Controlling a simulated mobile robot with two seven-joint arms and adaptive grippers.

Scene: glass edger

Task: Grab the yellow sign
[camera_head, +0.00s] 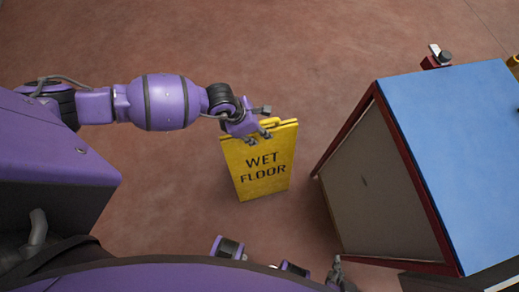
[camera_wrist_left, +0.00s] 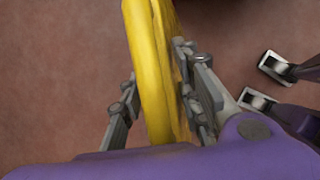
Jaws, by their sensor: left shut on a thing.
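The yellow sign (camera_head: 263,170) reads "WET FLOOR" and stands on the reddish floor near the middle of the head view. My left gripper (camera_head: 262,138) is at its top edge, with its fingers on either side of the panel. In the left wrist view, the yellow sign (camera_wrist_left: 152,60) runs between the two fingers of my left gripper (camera_wrist_left: 160,105), which is shut on it. My right gripper (camera_head: 338,275) shows only in part at the bottom of the head view, and its fingers cannot be made out clearly.
A cabinet or bench with a blue top (camera_head: 455,140) and dark red frame stands to the right of the sign. A small red and grey device (camera_head: 436,58) sits behind it. The floor behind and left of the sign is clear.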

